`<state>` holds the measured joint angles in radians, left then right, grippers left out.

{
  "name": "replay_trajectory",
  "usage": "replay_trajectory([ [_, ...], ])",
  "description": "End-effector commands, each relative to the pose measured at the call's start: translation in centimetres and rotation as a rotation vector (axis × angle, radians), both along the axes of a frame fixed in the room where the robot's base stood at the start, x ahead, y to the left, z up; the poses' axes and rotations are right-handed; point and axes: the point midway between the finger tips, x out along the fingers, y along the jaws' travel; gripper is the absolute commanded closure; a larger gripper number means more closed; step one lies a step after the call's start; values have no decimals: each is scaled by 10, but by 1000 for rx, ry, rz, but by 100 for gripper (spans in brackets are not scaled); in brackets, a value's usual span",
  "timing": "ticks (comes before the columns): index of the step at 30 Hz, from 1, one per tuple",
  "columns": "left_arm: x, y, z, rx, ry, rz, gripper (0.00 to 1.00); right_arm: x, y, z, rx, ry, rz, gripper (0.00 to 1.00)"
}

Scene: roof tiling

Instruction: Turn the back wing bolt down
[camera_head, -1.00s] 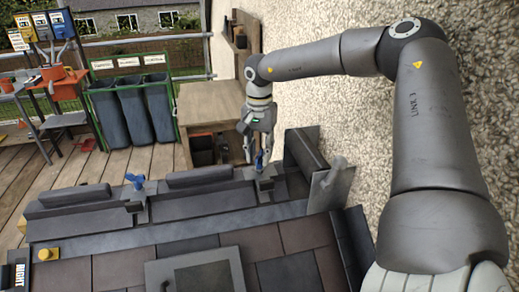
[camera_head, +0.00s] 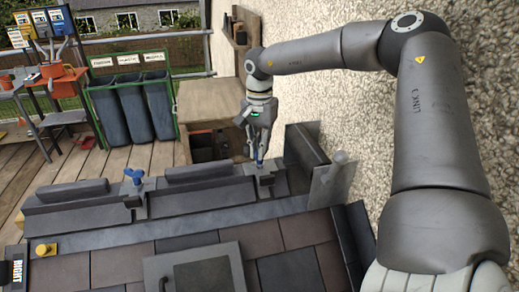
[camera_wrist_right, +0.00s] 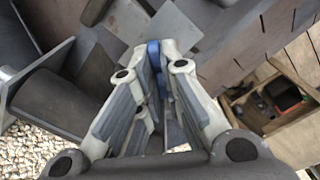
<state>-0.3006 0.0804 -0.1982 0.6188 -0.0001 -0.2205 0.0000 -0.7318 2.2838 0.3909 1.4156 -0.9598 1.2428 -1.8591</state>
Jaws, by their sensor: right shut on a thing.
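My right gripper (camera_head: 258,160) points down at the far right end of the ridge and is shut on a blue wing bolt (camera_head: 260,165). In the right wrist view the gripper (camera_wrist_right: 158,65) has its fingers close together, with the blue bolt (camera_wrist_right: 153,52) between the tips. Most of this bolt is hidden by the fingers. The bolt sits on a grey clamp bracket (camera_head: 266,181). A second blue wing bolt (camera_head: 133,176) stands free on another bracket (camera_head: 137,201) further left. My left gripper is not in view.
Dark ridge tiles (camera_head: 80,210) line the roof's top edge. A grey upright plate (camera_head: 330,186) stands just right of the held bolt, near the pebbled wall (camera_head: 330,110). A wooden bench (camera_head: 212,101) and several bins (camera_head: 130,105) stand behind.

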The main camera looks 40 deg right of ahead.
Motion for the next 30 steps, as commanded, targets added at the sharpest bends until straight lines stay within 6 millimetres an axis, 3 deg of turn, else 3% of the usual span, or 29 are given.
replay_trajectory([
  [12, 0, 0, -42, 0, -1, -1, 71, 2, 0, -2, -1, -7, -355, 100],
  [30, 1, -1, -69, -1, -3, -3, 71, 3, 0, 4, 2, -15, -922, 100],
])
